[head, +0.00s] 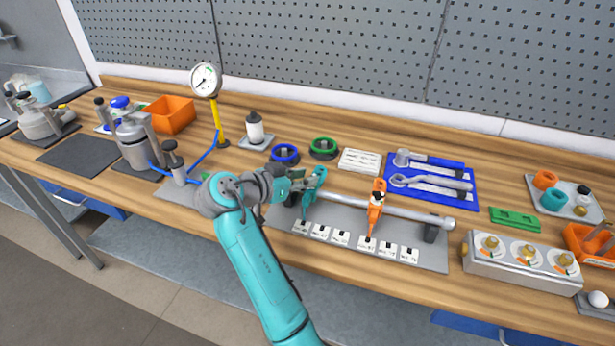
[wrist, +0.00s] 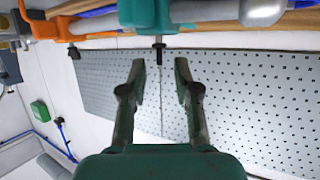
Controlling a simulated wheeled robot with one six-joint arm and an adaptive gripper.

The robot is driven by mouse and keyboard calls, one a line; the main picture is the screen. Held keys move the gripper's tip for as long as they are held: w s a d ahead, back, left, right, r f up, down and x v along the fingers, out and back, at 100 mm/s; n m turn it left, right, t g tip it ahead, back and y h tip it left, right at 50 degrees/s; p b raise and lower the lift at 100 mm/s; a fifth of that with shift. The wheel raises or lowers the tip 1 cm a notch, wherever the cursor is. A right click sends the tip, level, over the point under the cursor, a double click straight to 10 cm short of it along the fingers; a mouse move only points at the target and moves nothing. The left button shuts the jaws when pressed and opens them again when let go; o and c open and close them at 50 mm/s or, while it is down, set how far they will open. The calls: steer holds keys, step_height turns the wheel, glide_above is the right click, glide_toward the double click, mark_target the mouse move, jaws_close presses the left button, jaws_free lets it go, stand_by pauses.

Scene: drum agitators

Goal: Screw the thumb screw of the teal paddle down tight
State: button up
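The teal paddle (head: 309,201) sits on a grey horizontal shaft (head: 411,213); its teal hub (wrist: 150,15) shows at the top of the wrist view. A small dark thumb screw (wrist: 159,53) sticks out of the hub toward my gripper (wrist: 160,68). My fingers are spread with a gap between them. The screw lines up with that gap, near the fingertips, and the fingers do not visibly touch it. In the head view my gripper (head: 290,188) is just left of the teal paddle, and it hides the left part of the shaft.
An orange paddle (head: 376,206) stands on the same shaft to the right. White labels (head: 366,243) lie on the grey base plate (head: 432,258). Blue and green rings (head: 323,147) lie behind. A gauge (head: 206,81) and a dial box (head: 521,262) flank the area.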

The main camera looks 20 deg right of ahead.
steer(key=v, duration=1)
